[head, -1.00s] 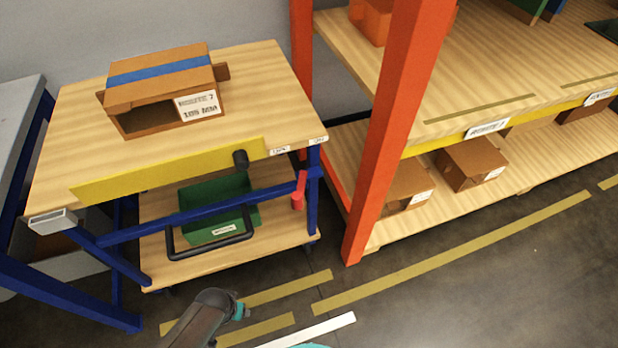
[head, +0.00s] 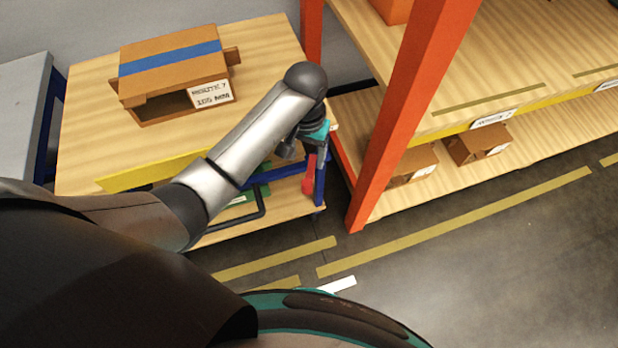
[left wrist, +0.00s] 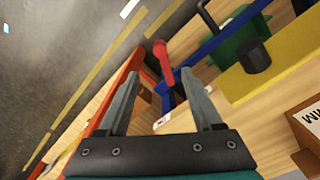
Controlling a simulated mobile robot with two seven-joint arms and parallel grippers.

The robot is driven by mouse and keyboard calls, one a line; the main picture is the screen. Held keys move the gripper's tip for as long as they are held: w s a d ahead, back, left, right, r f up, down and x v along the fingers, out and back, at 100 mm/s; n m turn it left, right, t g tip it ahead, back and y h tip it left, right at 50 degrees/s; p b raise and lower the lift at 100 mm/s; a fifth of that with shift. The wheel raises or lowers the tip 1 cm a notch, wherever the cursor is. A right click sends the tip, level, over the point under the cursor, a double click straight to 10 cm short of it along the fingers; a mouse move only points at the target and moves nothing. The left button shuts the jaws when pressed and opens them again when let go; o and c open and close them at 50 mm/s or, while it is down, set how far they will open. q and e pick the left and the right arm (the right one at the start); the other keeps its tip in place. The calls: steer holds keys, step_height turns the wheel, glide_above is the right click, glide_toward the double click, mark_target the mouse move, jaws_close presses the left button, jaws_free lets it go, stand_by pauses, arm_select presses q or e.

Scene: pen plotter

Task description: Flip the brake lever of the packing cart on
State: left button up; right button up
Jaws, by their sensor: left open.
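The packing cart (head: 80,130) has a wooden top and a blue frame, with a yellow strip along its front edge. Its red brake lever (head: 309,176) is at the cart's right front corner post, partly hidden by my left arm. My left gripper (head: 316,145) is at that corner, close to the lever; its fingers are mostly hidden in the head view. In the left wrist view my left gripper (left wrist: 160,76) is open and empty, and the red lever (left wrist: 162,58) shows between and past its fingertips. I cannot tell whether they touch. My right gripper is not in view.
A cardboard box (head: 165,75) with blue tape stands on the cart top. An orange rack post (head: 400,110) rises just right of the cart, with cartons (head: 477,147) on its lower shelf.

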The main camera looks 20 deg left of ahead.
mark_target(307, 182)
arm_select(q)
step_height(307, 182, down, 13)
steer(key=b, duration=0.5)
steer(key=shift+f, duration=0.2)
jaws_close()
stand_by(1.1)
